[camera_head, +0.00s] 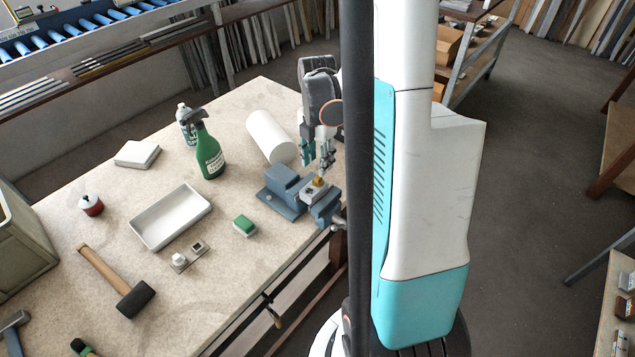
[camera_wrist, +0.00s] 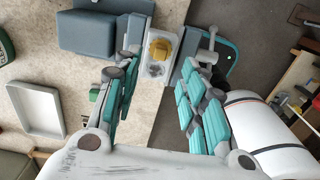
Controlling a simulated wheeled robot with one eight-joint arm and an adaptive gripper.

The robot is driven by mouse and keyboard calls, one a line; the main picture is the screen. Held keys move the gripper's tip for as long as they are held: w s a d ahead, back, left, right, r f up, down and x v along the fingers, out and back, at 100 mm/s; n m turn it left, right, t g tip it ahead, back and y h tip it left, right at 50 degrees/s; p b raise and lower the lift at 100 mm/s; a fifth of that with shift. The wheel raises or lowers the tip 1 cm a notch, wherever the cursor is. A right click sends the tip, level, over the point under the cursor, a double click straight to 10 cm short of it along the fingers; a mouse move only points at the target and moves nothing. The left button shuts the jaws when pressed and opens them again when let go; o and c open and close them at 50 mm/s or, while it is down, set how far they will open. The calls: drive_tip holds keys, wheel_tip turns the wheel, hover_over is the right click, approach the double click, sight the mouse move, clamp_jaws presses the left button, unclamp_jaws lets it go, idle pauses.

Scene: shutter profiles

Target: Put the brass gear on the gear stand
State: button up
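The brass gear (camera_head: 319,181) sits on a pale block (camera_head: 313,192) held between the jaws of the blue-grey vise (camera_head: 285,190) at the table's right edge. In the wrist view the brass gear (camera_wrist: 160,47) lies at the upper middle, on the pale block (camera_wrist: 152,69). My gripper (camera_head: 318,160) is just above the gear, pointing down. In the wrist view my gripper (camera_wrist: 162,95) is open and empty, its teal-padded fingers wide apart. A small grey plate (camera_head: 188,257) with raised parts lies on the table; I cannot tell whether it is the gear stand.
The vise's bulk stands close beside my gripper. Bare table separates the sponge from the tray.

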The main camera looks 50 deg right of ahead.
sight(318, 177)
drive_tip(key=shift+d+f+b, duration=0.15)
drive_tip(key=shift+f+b, duration=0.4)
drive_tip(key=shift+f, duration=2.45)
clamp_jaws()
